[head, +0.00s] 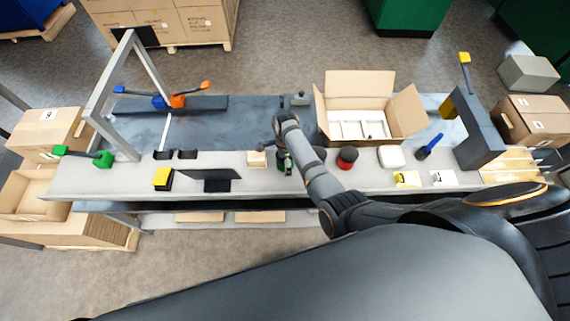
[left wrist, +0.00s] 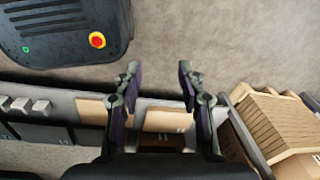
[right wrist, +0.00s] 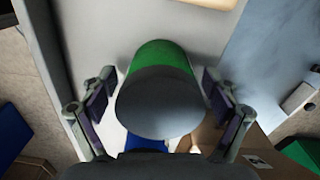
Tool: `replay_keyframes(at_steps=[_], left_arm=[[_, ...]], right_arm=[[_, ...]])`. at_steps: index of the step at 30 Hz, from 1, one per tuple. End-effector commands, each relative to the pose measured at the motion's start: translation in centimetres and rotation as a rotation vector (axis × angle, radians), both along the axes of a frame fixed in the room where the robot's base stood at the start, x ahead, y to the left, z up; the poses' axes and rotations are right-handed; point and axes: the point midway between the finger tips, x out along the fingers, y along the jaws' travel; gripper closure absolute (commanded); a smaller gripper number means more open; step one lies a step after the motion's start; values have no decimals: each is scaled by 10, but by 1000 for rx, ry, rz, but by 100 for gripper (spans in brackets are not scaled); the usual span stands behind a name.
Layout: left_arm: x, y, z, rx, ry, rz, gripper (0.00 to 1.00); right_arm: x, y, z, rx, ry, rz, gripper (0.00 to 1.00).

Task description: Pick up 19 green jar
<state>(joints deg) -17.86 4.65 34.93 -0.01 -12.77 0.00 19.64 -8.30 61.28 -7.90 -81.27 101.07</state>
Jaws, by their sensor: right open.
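The green jar (right wrist: 160,57) has a grey lid and stands on the pale strip of the workbench. In the right wrist view it sits between the two fingers of my right gripper (right wrist: 158,76), which is open with a finger on each side and a gap beside the jar. In the head view the jar (head: 281,161) is mostly hidden by my right arm and gripper. My left gripper (left wrist: 158,70) is open and empty over the floor and bench edge in the left wrist view; it is not visible in the head view.
A red jar (head: 347,157) and a cream block (head: 257,159) stand on either side. An open carton (head: 360,85) is behind to the right. A grey frame (head: 101,105) rises at the left.

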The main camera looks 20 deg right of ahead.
Motion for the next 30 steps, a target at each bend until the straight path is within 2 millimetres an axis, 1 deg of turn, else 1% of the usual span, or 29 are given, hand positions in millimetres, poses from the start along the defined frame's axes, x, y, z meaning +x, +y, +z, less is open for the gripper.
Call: replay_keyframes(at_steps=[5,8,9,12,24,25,30], left_arm=[[7,0,2,0,-10,-1,60],[16,0,3,-1,-25,-1,60],[19,0,3,-1,-30,-1,60],[23,-1,3,-1,-36,-2,60],[17,-1,2,-2,-27,-1,60],[17,-1,3,-2,-26,0,60],[16,-1,2,-2,-25,-1,60]], right_arm=[[0,0,2,0,-1,0,12],[0,0,2,0,-1,0,24],[0,0,2,0,-1,0,30],[0,0,2,0,-1,0,43],[0,0,1,0,0,0,98],[1,0,2,1,-3,0,100],[1,0,2,1,-2,0,100]])
